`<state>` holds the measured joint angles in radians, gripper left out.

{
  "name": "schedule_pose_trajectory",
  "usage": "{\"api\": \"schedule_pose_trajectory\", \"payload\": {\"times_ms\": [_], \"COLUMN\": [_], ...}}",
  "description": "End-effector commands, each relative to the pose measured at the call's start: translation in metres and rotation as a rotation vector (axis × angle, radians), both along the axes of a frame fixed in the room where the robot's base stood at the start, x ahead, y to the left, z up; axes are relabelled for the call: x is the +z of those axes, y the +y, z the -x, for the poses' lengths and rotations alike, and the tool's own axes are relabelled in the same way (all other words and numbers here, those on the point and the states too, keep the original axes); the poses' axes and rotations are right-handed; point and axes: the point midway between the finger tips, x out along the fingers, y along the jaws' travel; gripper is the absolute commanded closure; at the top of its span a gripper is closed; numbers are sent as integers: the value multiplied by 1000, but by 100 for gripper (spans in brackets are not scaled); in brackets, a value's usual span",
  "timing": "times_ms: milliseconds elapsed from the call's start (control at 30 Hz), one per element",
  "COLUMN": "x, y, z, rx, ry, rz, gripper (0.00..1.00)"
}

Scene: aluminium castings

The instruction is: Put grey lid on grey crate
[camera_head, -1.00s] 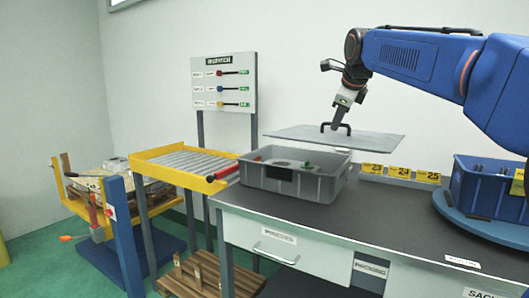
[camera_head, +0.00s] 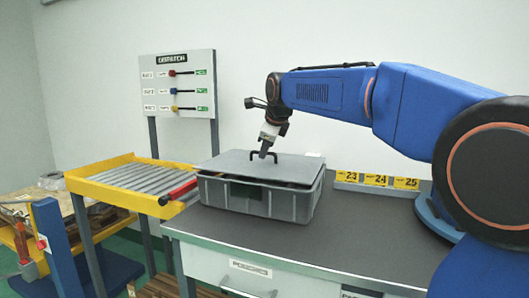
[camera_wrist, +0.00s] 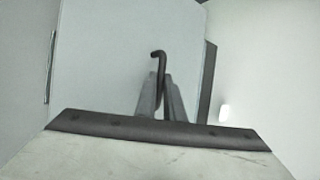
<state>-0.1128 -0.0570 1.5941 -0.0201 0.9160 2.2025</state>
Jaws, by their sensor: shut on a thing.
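The grey crate (camera_head: 262,201) stands on the dark bench top beside the roller table. The grey lid (camera_head: 228,161), a flat plate with a black bar handle, lies over the crate's top. It looks level or nearly so; a dark gap shows under its front edge, so I cannot tell if it is fully seated. My gripper (camera_head: 264,153) is shut on the lid's handle. In the wrist view, my gripper (camera_wrist: 161,100) holds the black handle, with the lid (camera_wrist: 110,55) filling the view behind it. The crate's contents are hidden under the lid.
A yellow-framed roller table (camera_head: 140,183) with a red-handled part adjoins the bench at left. A board with coloured levers (camera_head: 178,85) stands behind it. Yellow number tags (camera_head: 375,180) line the bench's back. The bench top (camera_head: 360,230) right of the crate is clear.

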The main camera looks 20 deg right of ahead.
Motion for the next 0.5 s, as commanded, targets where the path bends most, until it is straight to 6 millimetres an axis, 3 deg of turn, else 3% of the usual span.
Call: {"api": "schedule_pose_trajectory", "payload": {"times_ms": [500], "x": [-10], "y": [0], "z": [0], "rx": [0], "ry": [-1], "rz": [0], "gripper": [100]}}
